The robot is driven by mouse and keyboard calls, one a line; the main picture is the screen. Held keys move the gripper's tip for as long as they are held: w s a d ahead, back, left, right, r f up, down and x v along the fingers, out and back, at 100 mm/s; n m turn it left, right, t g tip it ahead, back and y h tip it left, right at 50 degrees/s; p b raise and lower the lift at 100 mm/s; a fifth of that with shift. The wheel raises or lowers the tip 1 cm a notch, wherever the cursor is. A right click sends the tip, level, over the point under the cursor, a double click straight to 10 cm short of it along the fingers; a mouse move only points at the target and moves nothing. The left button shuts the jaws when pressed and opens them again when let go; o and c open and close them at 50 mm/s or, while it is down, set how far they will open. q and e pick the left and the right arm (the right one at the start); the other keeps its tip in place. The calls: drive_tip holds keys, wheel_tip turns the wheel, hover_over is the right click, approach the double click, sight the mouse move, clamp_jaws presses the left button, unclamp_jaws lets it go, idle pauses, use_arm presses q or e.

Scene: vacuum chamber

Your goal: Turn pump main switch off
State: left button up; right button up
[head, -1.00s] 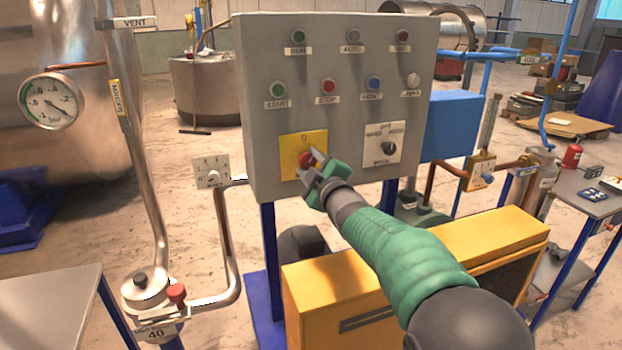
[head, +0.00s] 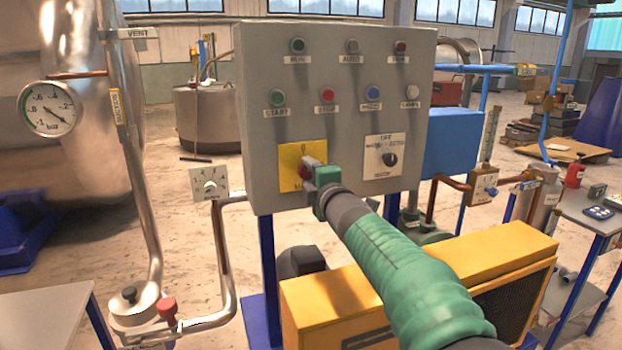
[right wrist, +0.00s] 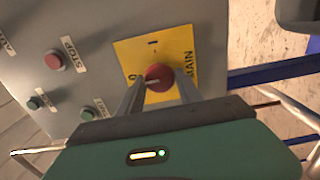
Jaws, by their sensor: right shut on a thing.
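The pump main switch (right wrist: 158,77) is a red rotary knob on a yellow plate (head: 290,165) at the lower left of the grey control panel (head: 230,120). In the right wrist view its plate reads MAIN, with marks 0 and 1, and a pale line shows on the knob face. My right gripper (right wrist: 160,88) is shut on the knob, one finger on each side. In the head view, my right gripper (head: 314,176) hides part of the knob and plate. My left gripper is not in view.
Several buttons and lamps fill the panel above. A yellow cabinet (head: 520,240) stands below my right arm. A blue box (head: 455,140) is right of the panel, and a gauge (head: 48,108) is at left.

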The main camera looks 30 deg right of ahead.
drive_tip(key=shift+w+a+f, duration=0.1)
drive_tip(key=shift+a+f, duration=0.05)
drive_tip(key=shift+f, duration=0.3)
drive_tip(key=o, duration=1)
drive_tip(key=shift+o, duration=1.4)
drive_tip(key=shift+r, duration=0.1)
drive_tip(key=shift+o, duration=0.3)
drive_tip(key=shift+a+r, duration=0.1)
